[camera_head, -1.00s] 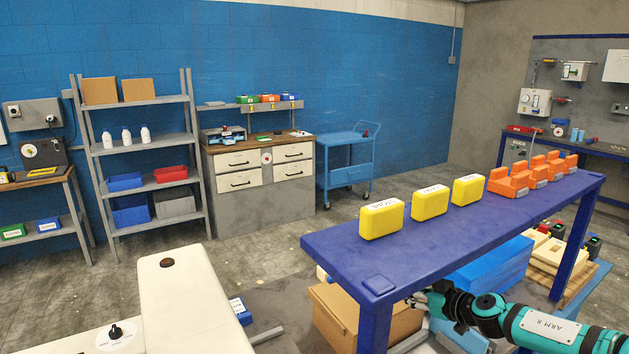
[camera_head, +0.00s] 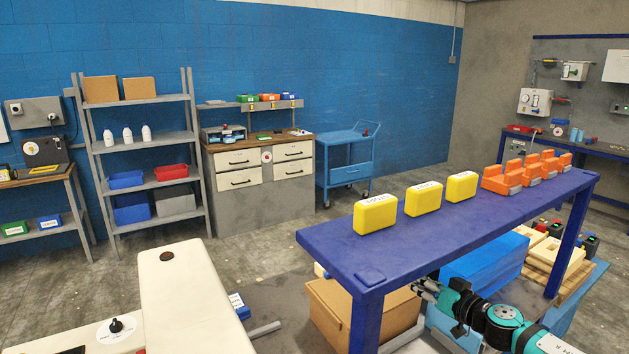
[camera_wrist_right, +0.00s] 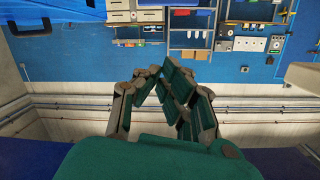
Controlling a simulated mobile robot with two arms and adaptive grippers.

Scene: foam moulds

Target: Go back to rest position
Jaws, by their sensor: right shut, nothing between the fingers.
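My teal right arm comes in from the lower right edge. My left gripper is not in view.
On the blue table stand yellow blocks (camera_head: 375,214) and orange moulds (camera_head: 502,178). A cardboard box (camera_head: 340,312) and a blue foam stack (camera_head: 485,262) are under it. Shelves (camera_head: 140,140) and a blue cart (camera_head: 345,160) line the back wall. Grey floor lies between.

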